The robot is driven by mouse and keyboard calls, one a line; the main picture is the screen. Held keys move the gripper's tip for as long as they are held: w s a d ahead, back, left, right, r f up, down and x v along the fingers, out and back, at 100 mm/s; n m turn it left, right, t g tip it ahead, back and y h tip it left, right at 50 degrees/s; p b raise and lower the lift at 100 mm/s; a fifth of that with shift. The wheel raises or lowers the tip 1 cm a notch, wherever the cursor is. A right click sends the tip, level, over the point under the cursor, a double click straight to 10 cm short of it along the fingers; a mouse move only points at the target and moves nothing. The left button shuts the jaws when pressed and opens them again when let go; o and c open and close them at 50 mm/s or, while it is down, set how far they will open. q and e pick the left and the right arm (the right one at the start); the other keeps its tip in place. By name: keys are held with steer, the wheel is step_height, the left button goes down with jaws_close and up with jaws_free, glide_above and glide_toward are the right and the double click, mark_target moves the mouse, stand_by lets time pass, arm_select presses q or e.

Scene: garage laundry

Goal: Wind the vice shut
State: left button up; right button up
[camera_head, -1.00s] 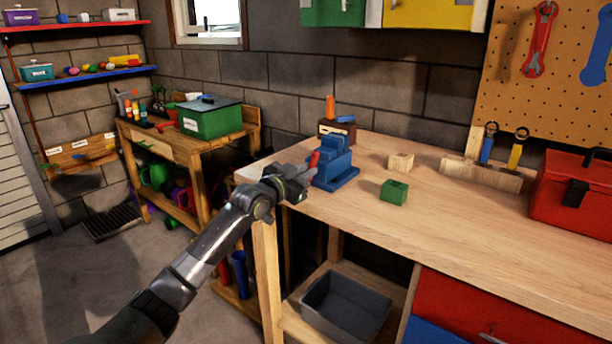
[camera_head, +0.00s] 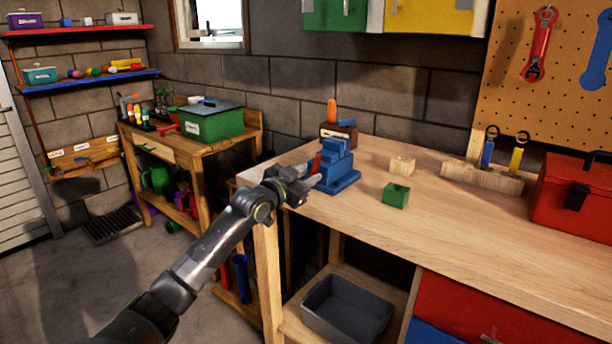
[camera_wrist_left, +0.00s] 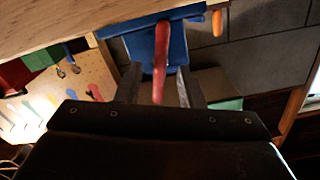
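The blue vice (camera_head: 338,170) stands on the near left end of the wooden workbench (camera_head: 450,220). Its red handle (camera_head: 316,163) is on its left side, facing my left gripper. My left gripper (camera_head: 311,181) is at the bench's left edge, right by the handle. In the left wrist view the red handle (camera_wrist_left: 162,60) reaches between the two parted fingers, with a gap seen on each side. The blue vice (camera_wrist_left: 140,45) fills the space beyond it. The jaw gap is hard to make out. My right gripper is out of view.
A green block (camera_head: 396,195) and a pale wooden block (camera_head: 402,164) lie right of the vice. A small brown box (camera_head: 342,130) stands behind it. A red toolbox (camera_head: 575,205) is at far right. The bench front is clear.

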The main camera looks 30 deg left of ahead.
arm_select(q)
steer(key=s+a+p, duration=0.1)
steer(key=s+p, duration=0.3)
steer(key=s, duration=1.3)
steer(key=shift+s+a, duration=0.15)
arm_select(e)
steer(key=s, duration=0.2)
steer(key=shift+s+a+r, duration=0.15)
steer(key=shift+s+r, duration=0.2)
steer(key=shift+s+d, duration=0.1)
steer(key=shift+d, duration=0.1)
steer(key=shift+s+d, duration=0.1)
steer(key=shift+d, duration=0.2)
